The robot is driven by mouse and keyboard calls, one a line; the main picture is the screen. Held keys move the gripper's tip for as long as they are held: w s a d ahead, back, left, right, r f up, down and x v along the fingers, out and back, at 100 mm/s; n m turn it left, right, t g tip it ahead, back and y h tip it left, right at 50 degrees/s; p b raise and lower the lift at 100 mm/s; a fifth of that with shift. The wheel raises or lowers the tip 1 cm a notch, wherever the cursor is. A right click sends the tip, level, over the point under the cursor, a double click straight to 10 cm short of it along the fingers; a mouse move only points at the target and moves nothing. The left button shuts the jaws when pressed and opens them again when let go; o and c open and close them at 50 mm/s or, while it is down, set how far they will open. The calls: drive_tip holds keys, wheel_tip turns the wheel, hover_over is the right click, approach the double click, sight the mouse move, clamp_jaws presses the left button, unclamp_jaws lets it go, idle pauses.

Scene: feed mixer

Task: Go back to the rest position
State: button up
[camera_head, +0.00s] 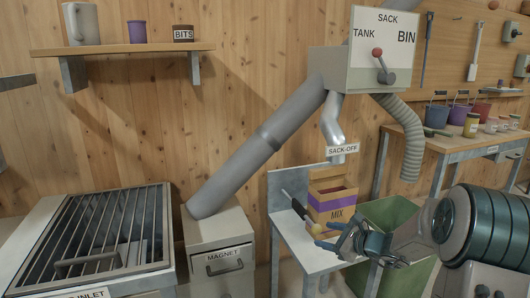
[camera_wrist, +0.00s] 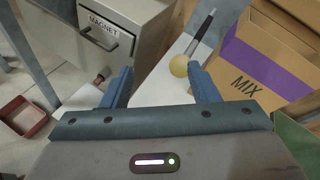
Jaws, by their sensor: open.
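My gripper (camera_head: 353,239) is at the right of the head view, in front of the small white stand. In the wrist view its two blue fingers (camera_wrist: 157,90) are apart, with nothing between them but the white top below. My arm reaches in from the right edge of the head view. The gripper is close to the MIX box (camera_head: 335,205), a cardboard box with a purple band, which fills the right of the wrist view (camera_wrist: 265,62). A dark rod with a yellow ball (camera_wrist: 179,66) lies beyond the fingertips, beside the box.
The white stand (camera_head: 293,246) holds the box and rod. A green bin (camera_head: 393,215) stands right of it. The MAGNET cabinet (camera_head: 220,240) and the barred inlet (camera_head: 95,230) are left. A diverter box (camera_head: 370,65) with pipes hangs above. A reddish tray (camera_wrist: 22,117) is below left.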

drive_tip(key=s+a+r+n+g+h+p, duration=0.1)
drive_tip(key=s+a+r+n+g+p, duration=0.35)
drive_tip(key=s+r+n, duration=0.35)
drive_tip(key=s+a+r+n+g+h+p, duration=0.1)
drive_tip(key=s+a+r+n+g+p, duration=0.35)
drive_tip(key=s, duration=0.45)
drive_tip(key=s+d+r+n+h+p, duration=0.2)
drive_tip(key=s+r+n+h+p, duration=0.1)
drive_tip(key=s+r+n+p, duration=0.2)
drive_tip(key=s+d+r+n+t+h+p, duration=0.1)
drive_tip(key=s+d+r+n+h+p, duration=0.2)
drive_tip(key=s+r+p, duration=0.4)
drive_tip(key=s+r+n+h, duration=0.1)
drive_tip(key=s+n, duration=0.1)
drive_tip(key=s, duration=0.3)
drive_tip(key=shift+d+r, duration=0.15)
drive_tip(key=shift+r, duration=0.2)
drive_tip(key=shift+n, duration=0.25)
drive_tip(key=shift+c, duration=0.3)
